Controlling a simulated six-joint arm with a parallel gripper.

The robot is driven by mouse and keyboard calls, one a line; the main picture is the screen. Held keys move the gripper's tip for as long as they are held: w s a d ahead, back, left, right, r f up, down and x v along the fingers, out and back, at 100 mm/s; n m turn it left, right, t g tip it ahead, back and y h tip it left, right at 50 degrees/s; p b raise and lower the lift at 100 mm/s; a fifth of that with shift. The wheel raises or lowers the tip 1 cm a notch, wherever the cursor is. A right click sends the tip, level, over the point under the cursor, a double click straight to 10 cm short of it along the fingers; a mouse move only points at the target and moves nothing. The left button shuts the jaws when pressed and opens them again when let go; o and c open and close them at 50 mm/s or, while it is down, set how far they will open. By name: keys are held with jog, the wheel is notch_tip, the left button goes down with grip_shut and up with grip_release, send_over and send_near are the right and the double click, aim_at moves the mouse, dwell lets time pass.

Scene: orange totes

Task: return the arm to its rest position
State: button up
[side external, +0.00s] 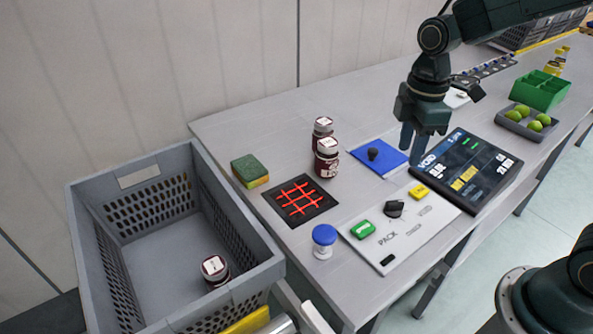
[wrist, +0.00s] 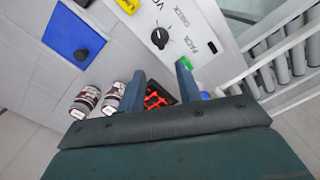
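My gripper (side external: 412,142) hangs pointing down above the table, between the blue pad and the dark screen in the side view. In the wrist view its two fingers (wrist: 158,84) stand apart with nothing held between them. It is clear of the things below it. The upper arm reaches in from the top right.
A grey crate (side external: 98,238) holding one jar (side external: 214,269) stands left of the table. On the table are two jars (side external: 326,160), a sponge (side external: 249,170), a white-and-blue pot (side external: 324,240), a control panel (side external: 404,227), a screen (side external: 466,170) and a green bin (side external: 540,91).

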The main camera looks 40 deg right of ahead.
jog(key=s+r+m+t, duration=0.2)
jog(key=s+r+m, duration=0.2)
jog(key=s+m, duration=0.2)
jog(key=s+d+r+m+t, duration=0.1)
jog(key=s+r+m+t, duration=0.2)
jog(key=s+m, duration=0.3)
jog(key=s+r, duration=0.1)
jog(key=s, duration=0.2)
jog(key=shift+s+r+t, duration=0.3)
jog(key=shift+s+r, duration=0.1)
